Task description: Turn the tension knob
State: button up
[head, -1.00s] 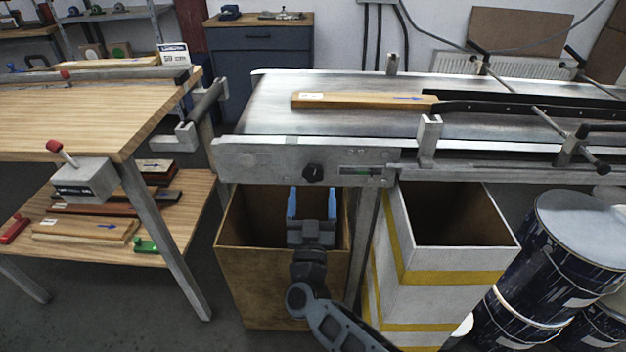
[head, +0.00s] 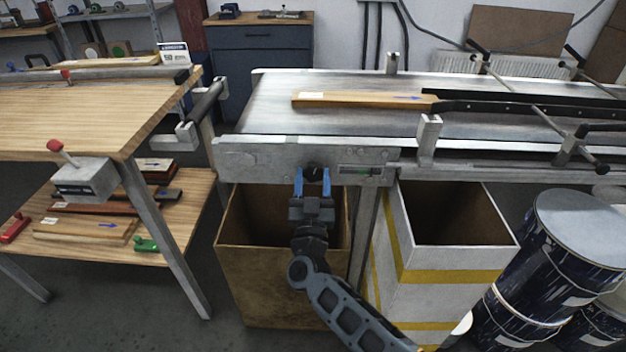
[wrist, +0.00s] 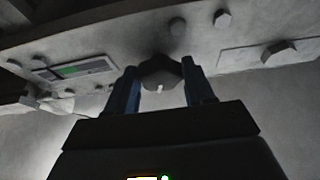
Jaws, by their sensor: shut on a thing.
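The tension knob (head: 314,171) is a small black knob on the grey side plate at the near left end of the conveyor. It also shows in the wrist view (wrist: 160,74), dark with a small white mark facing me. My gripper (head: 313,178) has blue fingers, one on each side of the knob, and is shut on it. In the wrist view the fingers of my gripper (wrist: 162,90) stand left and right of the knob. A gauge with a green field (head: 358,170) sits on the plate right of the knob, and it also shows in the wrist view (wrist: 75,69).
An open brown box (head: 270,285) stands under my gripper. A white box with yellow bands (head: 445,262) stands to its right, with dark drums (head: 560,250) beyond. A wooden board (head: 360,100) lies on the conveyor belt (head: 275,110). A wooden table (head: 80,110) is at the left.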

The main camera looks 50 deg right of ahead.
jog(key=c, duration=0.5)
jog(key=shift+o, duration=0.2)
jog(key=shift+m, duration=0.5)
jog(key=m+g, duration=0.1)
jog(key=m, duration=0.1)
jog(key=m+g+h, duration=0.1)
jog(key=m, duration=0.2)
jog(key=shift+w+a+g+h+b, duration=0.2)
jog(key=shift+g+h+b, duration=0.1)
jog(key=shift+b, duration=0.1)
jog(key=shift+r+m+g, duration=0.1)
jog(key=shift+m+g, duration=1.1)
jog(key=shift+m, duration=1.3)
jog(key=o, duration=1)
jog(key=shift+o, duration=0.2)
